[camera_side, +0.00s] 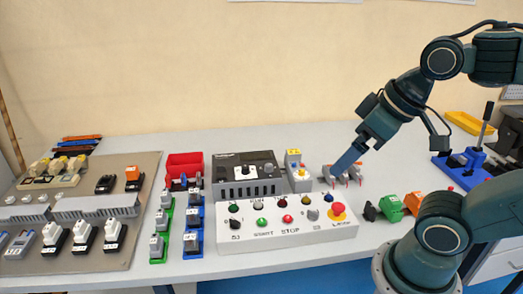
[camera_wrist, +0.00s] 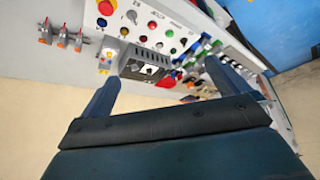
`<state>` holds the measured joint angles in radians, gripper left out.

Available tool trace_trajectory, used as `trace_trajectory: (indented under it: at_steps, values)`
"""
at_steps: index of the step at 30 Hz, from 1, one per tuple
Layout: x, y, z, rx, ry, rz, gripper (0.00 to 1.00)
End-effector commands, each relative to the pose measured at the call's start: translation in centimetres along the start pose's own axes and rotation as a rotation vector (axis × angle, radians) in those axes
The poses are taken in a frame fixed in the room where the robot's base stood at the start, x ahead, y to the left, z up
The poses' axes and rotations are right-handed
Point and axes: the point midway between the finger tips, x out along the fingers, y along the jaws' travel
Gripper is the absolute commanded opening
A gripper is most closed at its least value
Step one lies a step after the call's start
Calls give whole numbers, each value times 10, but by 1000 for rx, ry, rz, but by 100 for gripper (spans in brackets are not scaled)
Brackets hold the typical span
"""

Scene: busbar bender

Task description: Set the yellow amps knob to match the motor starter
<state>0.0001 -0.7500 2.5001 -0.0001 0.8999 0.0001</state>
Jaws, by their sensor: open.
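A small grey-white unit (camera_side: 298,178) with a yellow spot, which looks like the yellow amps knob (camera_side: 303,170), stands behind the white control panel. The knob's setting is too small to read. The unit also shows in the wrist view (camera_wrist: 107,62), with a yellow spot (camera_wrist: 124,31) near it. A black box with a dial (camera_side: 246,175) stands left of the unit; I cannot tell whether it is the motor starter. My gripper (camera_side: 335,176) is low over the table, right of the unit.
The white panel (camera_side: 285,235) carries buttons and a red mushroom button (camera_side: 338,209). Small grey parts with red tips (camera_side: 352,176) lie by my gripper. A red bin (camera_side: 185,165) and rail-mounted parts stand left. Green (camera_side: 391,207) and orange blocks are at right.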

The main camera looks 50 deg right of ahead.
Motion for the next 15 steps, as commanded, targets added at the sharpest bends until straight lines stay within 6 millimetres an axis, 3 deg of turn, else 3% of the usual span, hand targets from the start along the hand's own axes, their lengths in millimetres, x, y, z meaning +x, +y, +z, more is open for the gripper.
trace_trajectory:
  at_steps: [6, 15]
  values:
    - [0, 0, 0, 0, 0, 0, 98]
    - [2, 4, -10, -38, -20, 9, 40]
